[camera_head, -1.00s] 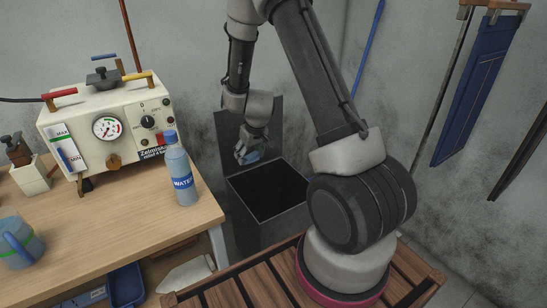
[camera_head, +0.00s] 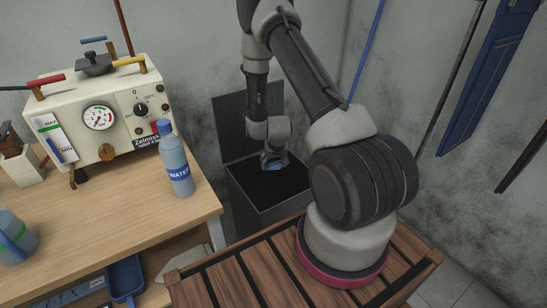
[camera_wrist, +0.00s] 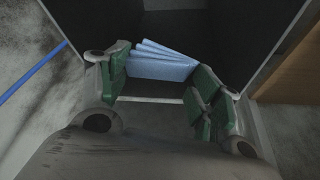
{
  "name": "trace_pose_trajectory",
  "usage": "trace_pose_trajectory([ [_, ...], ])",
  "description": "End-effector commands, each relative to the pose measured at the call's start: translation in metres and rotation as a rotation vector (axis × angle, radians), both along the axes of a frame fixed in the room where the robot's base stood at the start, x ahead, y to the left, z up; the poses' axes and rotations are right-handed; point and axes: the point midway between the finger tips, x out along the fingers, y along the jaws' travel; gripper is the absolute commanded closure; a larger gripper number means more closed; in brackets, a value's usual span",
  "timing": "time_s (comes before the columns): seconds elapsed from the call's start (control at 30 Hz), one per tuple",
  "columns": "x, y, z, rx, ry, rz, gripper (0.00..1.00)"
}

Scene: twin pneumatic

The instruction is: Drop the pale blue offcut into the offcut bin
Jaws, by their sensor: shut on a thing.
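The pale blue offcut (camera_wrist: 160,62) is a small folded or layered piece between my green-padded fingertips in the wrist view. My gripper (camera_wrist: 163,88) is shut on it. In the head view my gripper (camera_head: 272,160) points down over the opening of the offcut bin (camera_head: 300,201), a dark square box with a raised lid behind it. A bit of the offcut (camera_head: 273,167) shows below the fingers there. The bin's inside is black and its floor cannot be made out. The exact height of the offcut relative to the rim is hard to tell.
A wooden table (camera_head: 120,215) stands left of the bin, with a water bottle (camera_head: 175,160) near its right edge and a cream machine with a gauge (camera_head: 100,118) behind. A slatted wooden surface (camera_head: 235,275) lies in front of the bin.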

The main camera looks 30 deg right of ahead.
Motion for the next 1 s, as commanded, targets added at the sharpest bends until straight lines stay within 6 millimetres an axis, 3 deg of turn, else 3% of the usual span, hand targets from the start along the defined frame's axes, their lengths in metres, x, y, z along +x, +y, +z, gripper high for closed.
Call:
trace_pose_trajectory([
  [0.27,0.0,0.0,-0.002,0.0,0.0,0.001,0.48],
  [0.3,0.0,0.0,-0.002,0.0,0.0,0.001,0.32],
  [0.43,0.0,0.0,-0.002,0.0,0.0,0.001,0.1],
  [0.8,0.0,0.0,0.0,-0.001,-0.001,0.001,0.1],
  [1.0,-0.009,0.003,0.025,0.0,-0.002,0.002,0.1],
])
